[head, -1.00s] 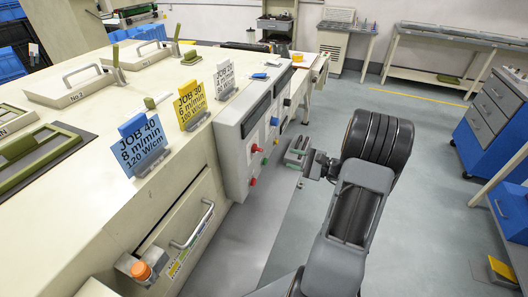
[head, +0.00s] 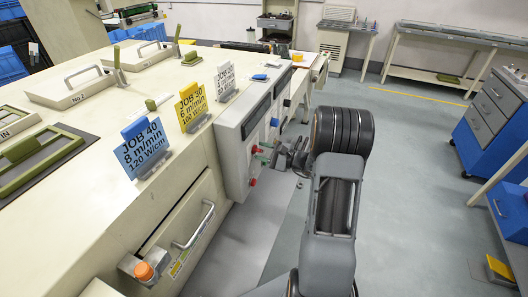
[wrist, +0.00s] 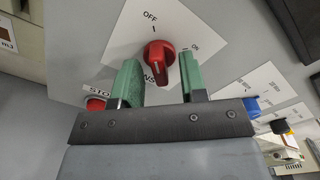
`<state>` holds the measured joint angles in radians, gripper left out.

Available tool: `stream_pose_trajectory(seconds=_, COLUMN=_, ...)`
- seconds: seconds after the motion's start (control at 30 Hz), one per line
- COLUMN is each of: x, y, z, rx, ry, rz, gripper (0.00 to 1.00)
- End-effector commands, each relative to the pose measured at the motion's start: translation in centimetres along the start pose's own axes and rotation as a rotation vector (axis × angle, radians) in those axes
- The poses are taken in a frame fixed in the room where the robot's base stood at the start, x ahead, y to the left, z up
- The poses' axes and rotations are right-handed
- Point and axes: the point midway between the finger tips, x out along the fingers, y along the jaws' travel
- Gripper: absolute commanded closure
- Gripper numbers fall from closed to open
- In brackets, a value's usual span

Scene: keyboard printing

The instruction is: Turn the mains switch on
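The mains switch is a red rotary knob (wrist: 158,56) on a white plate marked OFF and ON. In the wrist view, OFF is at the top and ON at the upper right; the knob's exact setting is hard to tell. My gripper (wrist: 160,70) is open, with one green finger on each side of the knob and a visible gap at each side. Part of the plate's lower lettering is hidden behind the fingers. In the head view, my gripper (head: 267,152) is close to the front panel, and the knob there is hard to make out.
A red stop button (wrist: 96,104) is just left of the left finger. The control panel (head: 232,150) projects from the machine's side. Open floor (head: 420,190) lies to the right.

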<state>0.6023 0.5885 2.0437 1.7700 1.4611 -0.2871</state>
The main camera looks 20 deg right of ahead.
Motion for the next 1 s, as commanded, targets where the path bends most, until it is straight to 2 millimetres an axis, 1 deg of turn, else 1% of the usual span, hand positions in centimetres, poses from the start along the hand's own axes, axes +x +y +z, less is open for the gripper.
stream_pose_trajectory(seconds=0.1, x=0.00, y=0.01, z=0.00, rx=0.000, ry=0.000, rz=0.000, gripper=0.61)
stream_pose_trajectory(seconds=0.5, x=-0.01, y=0.02, z=0.02, rx=0.000, ry=0.000, rz=0.001, gripper=0.99)
stream_pose_trajectory(seconds=0.77, x=-0.01, y=0.00, z=0.03, rx=0.007, ry=-0.001, rz=0.001, gripper=1.00)
stream_pose_trajectory(seconds=1.0, x=-0.01, y=-0.04, z=0.07, rx=0.095, ry=0.000, rz=0.001, gripper=1.00)
